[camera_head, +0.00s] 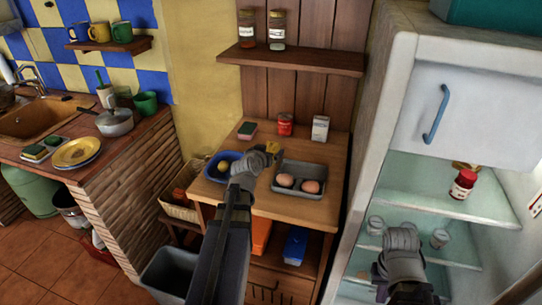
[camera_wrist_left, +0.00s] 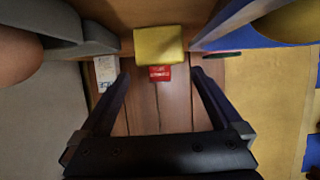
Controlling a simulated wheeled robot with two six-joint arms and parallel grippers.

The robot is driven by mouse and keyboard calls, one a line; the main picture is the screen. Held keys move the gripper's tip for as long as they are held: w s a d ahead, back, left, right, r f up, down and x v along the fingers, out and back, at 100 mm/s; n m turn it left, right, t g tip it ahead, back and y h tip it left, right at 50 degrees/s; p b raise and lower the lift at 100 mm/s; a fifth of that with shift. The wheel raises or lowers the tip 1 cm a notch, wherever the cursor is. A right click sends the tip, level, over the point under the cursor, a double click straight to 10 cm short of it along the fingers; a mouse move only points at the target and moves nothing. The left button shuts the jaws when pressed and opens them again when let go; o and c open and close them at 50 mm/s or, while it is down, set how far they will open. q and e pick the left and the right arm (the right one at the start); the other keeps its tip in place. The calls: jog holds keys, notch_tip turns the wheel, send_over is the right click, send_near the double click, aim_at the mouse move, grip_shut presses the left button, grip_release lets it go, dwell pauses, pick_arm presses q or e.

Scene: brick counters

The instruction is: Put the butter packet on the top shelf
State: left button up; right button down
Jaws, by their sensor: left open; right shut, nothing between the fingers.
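The butter packet looks to be the yellow block (camera_wrist_left: 158,44) in the left wrist view, just beyond my open left fingertips (camera_wrist_left: 160,77) and between them. In the head view a yellow bit (camera_head: 280,154) shows beside my left gripper (camera_head: 267,152); the arm hides much of it. Nothing is visibly held. My right gripper (camera_head: 401,240) is shut and empty in front of the open fridge. The fridge's upper glass shelf (camera_head: 415,187) holds a red jar (camera_head: 463,184) and a small yellowish item. A wooden wall shelf (camera_head: 290,59) holds two jars.
A grey tray (camera_head: 316,168) with two eggs lies right of my left gripper; a blue bowl (camera_head: 214,173) with a lemon lies left. The fridge wall (camera_head: 375,125) borders the counter.

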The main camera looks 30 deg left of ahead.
aim_at(271, 148)
pick_arm(q)
jog(key=shift+f+b+x, duration=0.1)
jog(key=shift+b+x, duration=0.55)
jog(key=shift+x, duration=0.7)
jog(key=shift+f+b+x, duration=0.15)
jog(key=shift+b+x, duration=0.45)
jog(key=shift+x, duration=0.75)
jog(key=shift+s, duration=0.15)
jog(key=shift+c, duration=0.4)
jog(key=shift+a, duration=0.1)
grip_shut()
jog(key=shift+r, duration=0.2)
notch_tip(271, 148, up, 10)
jog(key=p, duration=1)
jog(key=shift+f, duration=0.1)
